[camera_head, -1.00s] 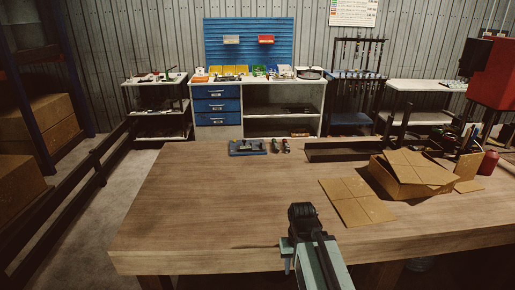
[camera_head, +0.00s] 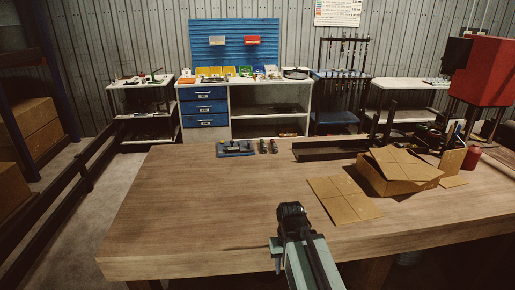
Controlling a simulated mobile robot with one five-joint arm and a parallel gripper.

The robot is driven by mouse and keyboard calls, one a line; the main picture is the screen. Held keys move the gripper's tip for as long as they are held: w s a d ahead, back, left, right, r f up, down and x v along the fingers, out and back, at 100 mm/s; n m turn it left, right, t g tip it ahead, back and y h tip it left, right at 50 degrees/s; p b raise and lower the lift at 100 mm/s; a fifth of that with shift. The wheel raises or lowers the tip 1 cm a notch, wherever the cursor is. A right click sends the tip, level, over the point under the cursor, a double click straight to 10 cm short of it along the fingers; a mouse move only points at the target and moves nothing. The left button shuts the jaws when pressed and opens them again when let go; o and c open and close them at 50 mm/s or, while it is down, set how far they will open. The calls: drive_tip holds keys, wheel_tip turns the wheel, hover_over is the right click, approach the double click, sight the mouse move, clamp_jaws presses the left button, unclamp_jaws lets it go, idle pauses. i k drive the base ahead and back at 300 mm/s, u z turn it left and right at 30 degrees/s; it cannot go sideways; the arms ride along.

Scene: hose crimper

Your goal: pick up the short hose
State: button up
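I cannot pick out the short hose for certain. Two small dark pieces with coloured marks, a left one (camera_head: 262,146) and a right one (camera_head: 273,146), lie side by side near the far edge of the wooden table (camera_head: 190,205). They are too small to tell what they are. A blue and dark fixture (camera_head: 236,148) sits just left of them. My gripper (camera_head: 291,212) is over the near part of the table, well short of these pieces. Its fingers cannot be made out, and nothing is seen held.
A long dark tray (camera_head: 330,150) lies right of the small pieces. An open cardboard box (camera_head: 400,180) and a flat cardboard sheet (camera_head: 344,200) lie on the right. A red can (camera_head: 473,157) stands at the far right. The table's left and middle are clear.

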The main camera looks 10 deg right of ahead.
sight(263, 147)
drive_tip(key=u, duration=2.05)
drive_tip(key=i, duration=4.3)
drive_tip(key=z, duration=2.6)
drive_tip(key=i, duration=0.95)
